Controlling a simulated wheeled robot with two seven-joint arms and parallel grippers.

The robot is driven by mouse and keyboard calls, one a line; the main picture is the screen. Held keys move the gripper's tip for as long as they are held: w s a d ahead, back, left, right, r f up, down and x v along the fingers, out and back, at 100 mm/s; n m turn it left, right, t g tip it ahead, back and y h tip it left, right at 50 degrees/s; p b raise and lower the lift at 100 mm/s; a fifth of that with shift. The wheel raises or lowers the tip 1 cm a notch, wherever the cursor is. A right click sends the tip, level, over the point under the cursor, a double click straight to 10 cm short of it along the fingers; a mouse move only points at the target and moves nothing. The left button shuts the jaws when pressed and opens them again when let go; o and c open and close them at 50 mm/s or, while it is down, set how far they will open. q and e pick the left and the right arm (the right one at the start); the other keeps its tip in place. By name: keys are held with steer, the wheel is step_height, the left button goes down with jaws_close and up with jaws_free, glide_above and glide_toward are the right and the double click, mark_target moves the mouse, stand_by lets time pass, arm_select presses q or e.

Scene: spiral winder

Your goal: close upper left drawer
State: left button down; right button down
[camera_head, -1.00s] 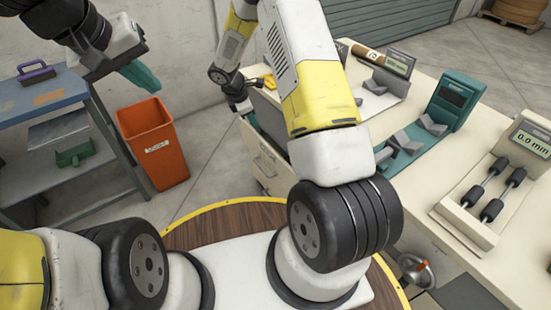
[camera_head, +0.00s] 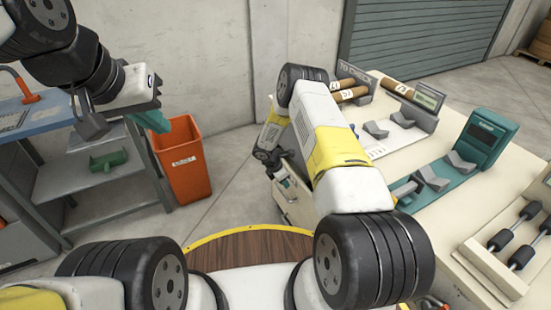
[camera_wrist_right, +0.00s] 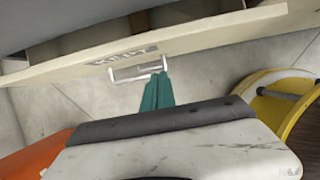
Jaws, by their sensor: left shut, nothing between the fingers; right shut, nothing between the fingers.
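The cream drawer cabinet (camera_head: 300,207) is under the left end of the workbench, partly hidden by my right arm. In the right wrist view a long cream drawer front (camera_wrist_right: 210,35) with a label and a white bar handle (camera_wrist_right: 137,72) crosses the top. My right gripper (camera_wrist_right: 158,92) is shut and empty, its teal fingertips at the right end of the handle; contact is unclear. In the head view my right gripper (camera_head: 282,176) is at the cabinet's front. How far the drawer stands out is hard to tell.
The workbench (camera_head: 440,235) carries cigar-like rolls (camera_head: 348,90), a teal gauge stand (camera_head: 480,150) and a roller fixture (camera_head: 515,240). An orange bin (camera_head: 183,165) stands beside the grey cart (camera_head: 105,190). Floor between bin and cabinet is clear.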

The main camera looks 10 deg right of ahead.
mark_target(293, 179)
steer(key=shift+w+d+r, duration=0.1)
steer(key=shift+w+d, duration=0.15)
steer(key=shift+d, duration=0.35)
steer(key=shift+w+d+r, duration=0.1)
steer(key=shift+w+d, duration=0.15)
steer(key=shift+d, duration=0.3)
steer(key=shift+w+d, duration=0.25)
steer(key=shift+d, duration=0.35)
